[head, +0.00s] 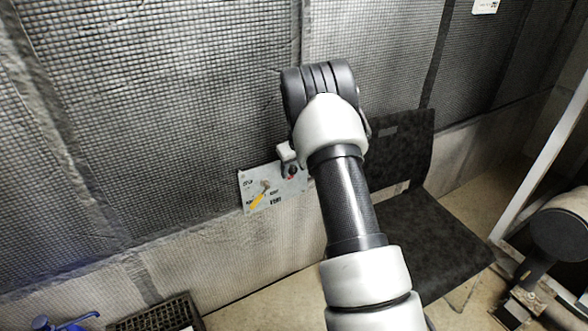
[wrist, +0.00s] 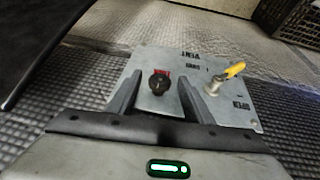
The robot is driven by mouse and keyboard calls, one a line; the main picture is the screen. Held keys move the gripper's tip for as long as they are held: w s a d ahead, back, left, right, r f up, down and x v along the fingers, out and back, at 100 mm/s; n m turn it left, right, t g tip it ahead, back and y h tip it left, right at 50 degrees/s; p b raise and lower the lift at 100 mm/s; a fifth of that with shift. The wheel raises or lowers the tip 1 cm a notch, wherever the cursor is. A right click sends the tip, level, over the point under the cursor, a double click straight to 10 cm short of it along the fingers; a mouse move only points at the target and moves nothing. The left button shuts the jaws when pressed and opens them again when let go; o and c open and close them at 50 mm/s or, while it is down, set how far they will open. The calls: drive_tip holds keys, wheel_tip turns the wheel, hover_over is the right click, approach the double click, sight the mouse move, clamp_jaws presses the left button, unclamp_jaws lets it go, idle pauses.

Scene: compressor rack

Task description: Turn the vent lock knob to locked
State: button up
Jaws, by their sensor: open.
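The vent lock knob (wrist: 158,84) is a small dark round knob with a red marking beside it, on a pale grey panel (wrist: 180,60) fixed to the wall. In the wrist view my gripper (wrist: 159,92) is open, with one finger on each side of the knob and a visible gap to both. I cannot tell how far the fingertips are from the panel. In the head view the panel (head: 250,190) shows left of my arm, and my gripper (head: 287,153) is at its upper right, partly covering the knob (head: 292,171). The knob's exact setting is too small to read.
A yellow-handled lever (wrist: 233,71) sits on the same panel beside the knob, close to one finger. A dark chair (head: 425,220) stands right of my arm. A dark crate (head: 160,316) and a blue tap-like part (head: 70,325) are at lower left.

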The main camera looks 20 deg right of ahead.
drive_tip(key=shift+c, duration=0.4)
drive_tip(key=c, duration=1)
